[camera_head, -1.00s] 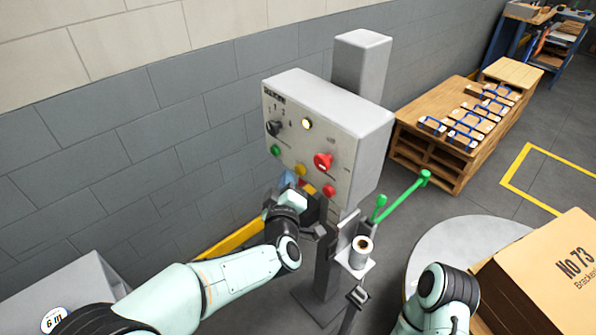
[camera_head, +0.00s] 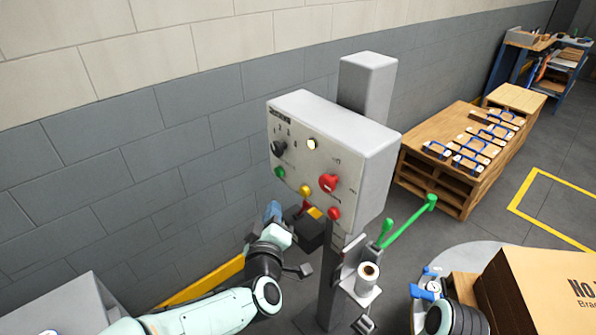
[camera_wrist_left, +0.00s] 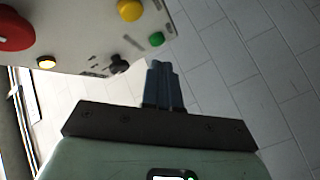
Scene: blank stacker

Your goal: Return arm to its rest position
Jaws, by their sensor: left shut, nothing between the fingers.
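My left gripper (camera_head: 273,211) has blue fingers, shut and empty, just below and left of the grey control box (camera_head: 362,133). In the left wrist view, the shut fingers (camera_wrist_left: 162,84) point toward the wall, with the control box's face beside them. I see no contact with the box. My left arm comes in from the lower left, its elbow bent.
The box has a red knob (camera_head: 329,182), a green button (camera_head: 280,172) and a lit lamp (camera_head: 312,144). Green-handled levers (camera_head: 408,222) stick out right of its post. A cardboard carton (camera_head: 540,295) stands at lower right. A wooden bench (camera_head: 430,180) is behind. The grey wall (camera_head: 120,165) is at left.

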